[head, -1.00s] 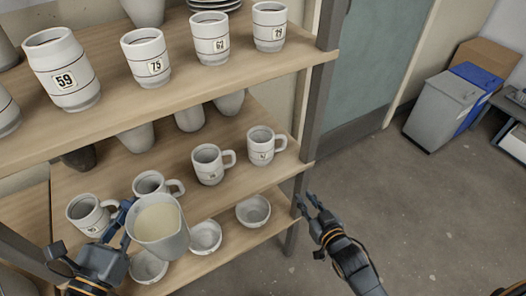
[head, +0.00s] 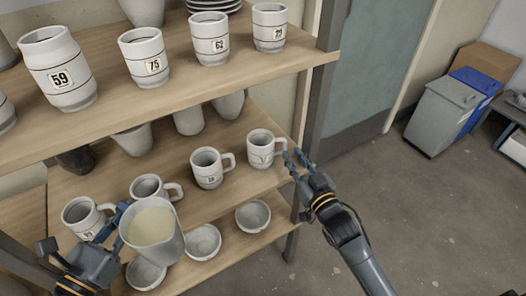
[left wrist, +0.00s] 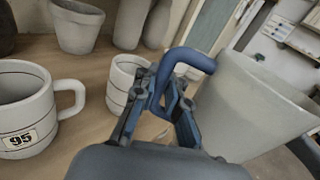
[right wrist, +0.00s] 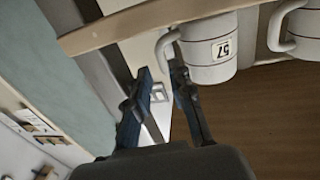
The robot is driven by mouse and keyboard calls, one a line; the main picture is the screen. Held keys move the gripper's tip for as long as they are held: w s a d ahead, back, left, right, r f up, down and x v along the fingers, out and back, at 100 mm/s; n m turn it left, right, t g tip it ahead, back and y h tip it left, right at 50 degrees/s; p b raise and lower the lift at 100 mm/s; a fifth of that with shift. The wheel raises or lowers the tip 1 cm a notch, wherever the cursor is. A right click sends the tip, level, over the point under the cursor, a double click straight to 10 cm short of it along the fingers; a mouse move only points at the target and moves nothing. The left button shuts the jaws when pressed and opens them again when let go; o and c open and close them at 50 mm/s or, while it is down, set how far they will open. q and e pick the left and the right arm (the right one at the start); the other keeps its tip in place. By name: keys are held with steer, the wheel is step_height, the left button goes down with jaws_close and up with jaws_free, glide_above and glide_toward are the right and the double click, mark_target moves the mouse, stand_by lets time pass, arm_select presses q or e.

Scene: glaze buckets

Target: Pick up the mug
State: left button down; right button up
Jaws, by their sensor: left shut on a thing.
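A white mug (head: 261,151) with dark rings stands at the right end of the middle shelf, its handle to the right. In the right wrist view this mug (right wrist: 211,66) carries the label 57. My right gripper (head: 294,160) is at its handle side. Its fingers (right wrist: 161,78) are apart, with the handle just beyond or between the tips; contact is unclear. My left gripper (head: 112,230) is shut on the blue handle of a pale pitcher (head: 168,250) of cream liquid, held in front of the shelves. The pitcher (left wrist: 245,105) also shows in the left wrist view.
More mugs stand left of it on the middle shelf, the nearest one (head: 207,168) close by. Bowls (head: 253,216) sit on the shelf below. Numbered cups (head: 145,56) line the upper shelf (head: 200,85). A dark shelf post (head: 314,95) rises near my right gripper.

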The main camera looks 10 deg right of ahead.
mark_target(286, 147)
steer(key=shift+w+a, duration=0.25)
steer(key=shift+w, duration=0.65)
steer(key=shift+w+a, duration=0.2)
steer(key=shift+w, duration=0.65)
steer(key=shift+w+a, duration=0.25)
steer(key=shift+w, duration=0.65)
jaws_close()
